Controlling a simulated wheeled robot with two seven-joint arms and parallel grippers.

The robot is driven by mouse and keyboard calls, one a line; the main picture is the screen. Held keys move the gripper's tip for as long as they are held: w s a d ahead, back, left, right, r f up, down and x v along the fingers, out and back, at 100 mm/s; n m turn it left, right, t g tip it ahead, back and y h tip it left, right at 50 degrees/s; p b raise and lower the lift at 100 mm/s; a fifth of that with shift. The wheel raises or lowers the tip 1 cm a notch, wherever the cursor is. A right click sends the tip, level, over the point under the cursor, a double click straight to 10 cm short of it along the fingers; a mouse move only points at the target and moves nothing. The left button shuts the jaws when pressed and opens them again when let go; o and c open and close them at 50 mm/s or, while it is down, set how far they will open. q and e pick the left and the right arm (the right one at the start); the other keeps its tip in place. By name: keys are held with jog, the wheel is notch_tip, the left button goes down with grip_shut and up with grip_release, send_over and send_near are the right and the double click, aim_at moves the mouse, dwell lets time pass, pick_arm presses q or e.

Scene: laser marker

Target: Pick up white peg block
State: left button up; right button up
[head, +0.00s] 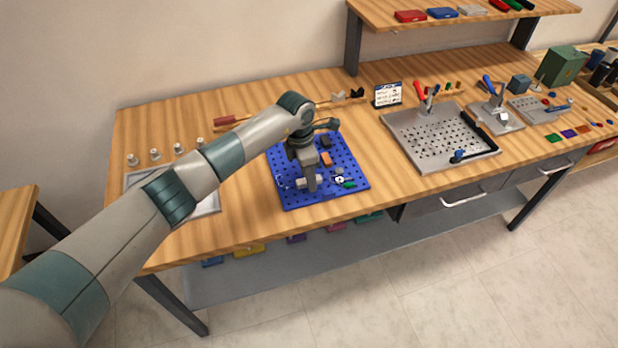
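My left arm comes in from the left and its gripper (311,187) points down over the blue perforated board (351,164). A small whitish block (300,183) is on the board right beside the fingertips, on their left side. It is partly hidden, and I cannot tell whether the fingers touch it. The fingers look close together from this angle, and whether they are open or shut is unclear. A small white-and-black piece (340,179) lies to the right of the fingers. My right gripper is not in view.
The board also holds an orange block (326,159), a dark block (325,142) and a green piece (349,185). A grey perforated plate (440,140) with a red-handled clamp stands to the right. A grey tray (207,207) is partly behind my arm. Bare wood lies between board and plate.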

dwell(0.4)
pick_arm(q)
grip_shut()
jog(key=shift+w+r+b, duration=0.1)
jog(key=shift+r+b, duration=0.35)
jog(key=r+b, duration=0.2)
jog(key=r, duration=0.1)
jog(key=shift+d, duration=0.2)
jog(key=s+d+r+b, duration=0.5)
jog(key=d+r, duration=0.2)
jog(key=d, duration=0.3)
